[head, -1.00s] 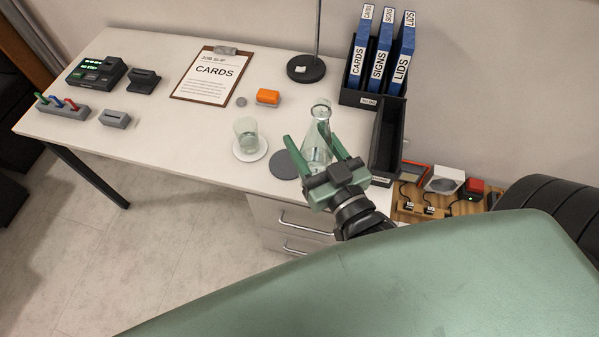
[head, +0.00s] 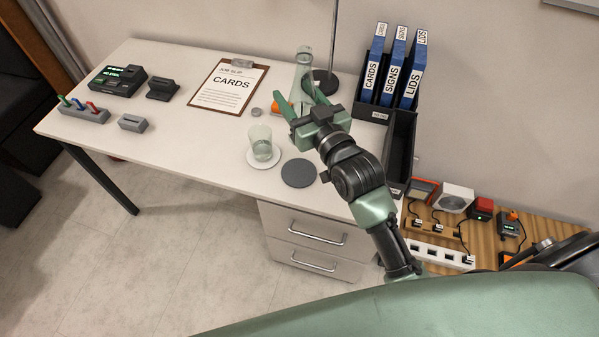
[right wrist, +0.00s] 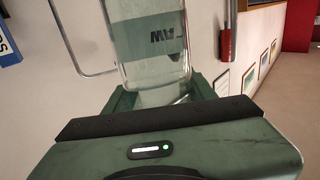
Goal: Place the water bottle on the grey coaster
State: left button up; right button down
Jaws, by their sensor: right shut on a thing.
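The clear glass water bottle (head: 304,68) is between the fingers of my right gripper (head: 299,96), which is shut on it. The bottle looks upright and raised above the desk; the gripper hides its lower part in the head view. In the right wrist view the bottle (right wrist: 148,45) fills the upper middle, between the green fingers. The grey coaster (head: 298,173) is a dark round disc, bare, near the desk's front edge. The gripper and bottle are apart from it, farther back in the picture. My left gripper is not in view.
A drinking glass (head: 262,142) stands on a white coaster (head: 277,160) just left of the grey one. An orange object (head: 281,106) is partly hidden behind my gripper. A black lamp base (head: 322,82), an open black tray (head: 401,145) and binders (head: 393,75) stand at the right.

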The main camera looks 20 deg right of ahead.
jog(key=w+f, duration=0.3)
jog(key=f, duration=1.5)
jog(key=shift+f+b, duration=0.1)
jog(key=shift+b, duration=0.2)
jog(key=c, duration=0.5)
grip_release()
jog(key=shift+f, duration=0.15)
jog(key=s+d, duration=0.2)
jog(key=s, duration=0.9)
jog(key=shift+s+d+r+b, duration=0.2)
jog(key=shift+s+d+b, duration=0.05)
jog(key=shift+s+b, duration=0.15)
